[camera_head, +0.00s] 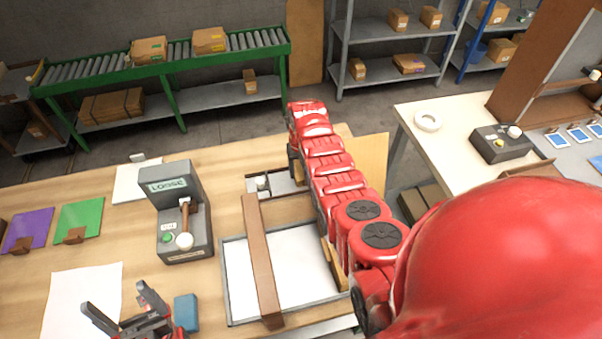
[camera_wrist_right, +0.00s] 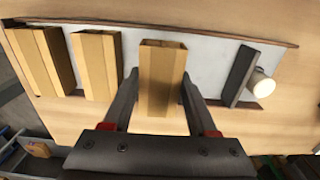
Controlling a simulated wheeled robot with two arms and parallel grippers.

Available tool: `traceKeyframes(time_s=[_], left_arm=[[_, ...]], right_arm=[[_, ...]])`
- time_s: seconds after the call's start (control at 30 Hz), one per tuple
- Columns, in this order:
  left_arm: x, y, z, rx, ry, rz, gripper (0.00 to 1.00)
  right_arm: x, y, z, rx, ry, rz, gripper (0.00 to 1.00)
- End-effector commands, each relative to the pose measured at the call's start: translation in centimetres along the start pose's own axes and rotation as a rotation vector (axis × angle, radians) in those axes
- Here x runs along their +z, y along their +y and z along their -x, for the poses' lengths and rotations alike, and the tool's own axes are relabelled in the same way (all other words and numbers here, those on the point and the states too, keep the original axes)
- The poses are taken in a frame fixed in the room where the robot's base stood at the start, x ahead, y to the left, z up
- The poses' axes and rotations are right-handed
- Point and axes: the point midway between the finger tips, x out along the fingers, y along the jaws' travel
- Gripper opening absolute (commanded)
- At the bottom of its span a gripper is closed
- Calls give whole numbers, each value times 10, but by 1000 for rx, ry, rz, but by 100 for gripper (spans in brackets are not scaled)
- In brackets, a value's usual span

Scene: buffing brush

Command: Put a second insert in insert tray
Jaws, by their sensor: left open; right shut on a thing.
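In the right wrist view, a tan wooden insert (camera_wrist_right: 161,80) stands between the fingers of my right gripper (camera_wrist_right: 158,92), which is shut on it. Two similar inserts, a nearer one (camera_wrist_right: 98,65) and a farther one (camera_wrist_right: 40,62), stand to its left on a pale strip with brown rails. In the head view my right arm hides its own gripper. A grey-rimmed tray (camera_head: 229,283) with a white floor lies before it, crossed by a brown bar (camera_head: 262,265). A tan piece (camera_head: 333,266) shows at its right side, partly hidden by my arm. My left gripper (camera_head: 115,302) is open and empty, left of the tray.
A dark bar (camera_wrist_right: 239,75) with a white knob (camera_wrist_right: 260,84) stands right of the held insert. A grey device (camera_head: 184,215) with a lever stands left of the tray. A blue block (camera_head: 186,312) lies beside my left gripper. Purple (camera_head: 28,229) and green (camera_head: 79,218) panels lie farther left.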

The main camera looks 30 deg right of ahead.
Motion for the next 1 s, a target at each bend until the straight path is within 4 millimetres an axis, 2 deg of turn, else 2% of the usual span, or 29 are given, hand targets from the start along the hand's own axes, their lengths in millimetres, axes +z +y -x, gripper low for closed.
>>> traceKeyframes(time_s=[0.2, 0.57, 0.6, 0.73, 1.0], left_arm=[[0, 0, 0, 0, 0, 0, 89], [1, 0, 5, 0, 0, 0, 89], [1, 0, 3, 0, 0, 0, 89], [0, 0, 3, 0, 0, 0, 89], [0, 0, 3, 0, 0, 0, 89]], right_arm=[[2, 0, -17, 1, -4, 0, 6], [2, 0, -22, 1, -2, 1, 6], [2, 0, -20, 1, -2, 0, 64], [2, 0, -20, 0, -2, 0, 87], [2, 0, -20, 0, -2, 0, 89]])
